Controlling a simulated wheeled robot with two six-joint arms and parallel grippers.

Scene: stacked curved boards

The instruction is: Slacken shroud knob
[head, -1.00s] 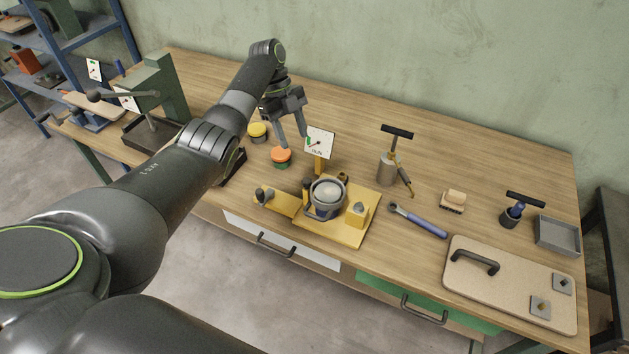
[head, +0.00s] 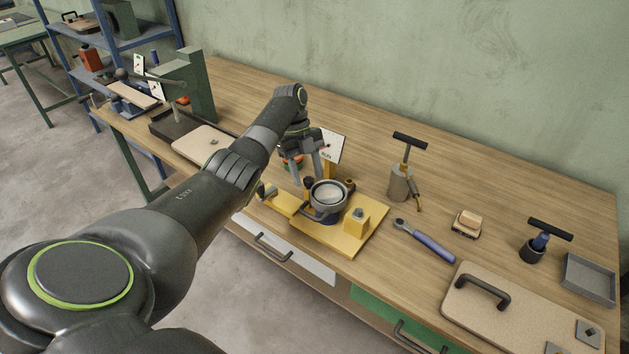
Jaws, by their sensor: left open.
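A yellow fixture plate (head: 347,241) lies on the bench and carries a round grey cup-like housing (head: 328,194) with a pale top. A small dark knob (head: 308,184) stands at the housing's upper left side. Another small grey knob sits on the yellow block (head: 356,217) at the plate's right. I cannot tell which is the shroud knob. My left gripper (head: 305,172) is open, pointing down just behind and left of the housing, close to the dark knob; contact cannot be told. My right gripper is out of view.
A white sign (head: 333,146) on a yellow post stands just behind the gripper. A T-handled pump-like tool (head: 400,183), a blue-handled wrench (head: 428,243), a brush (head: 467,223) and a grey tray (head: 588,278) lie to the right. A green press (head: 195,88) stands left.

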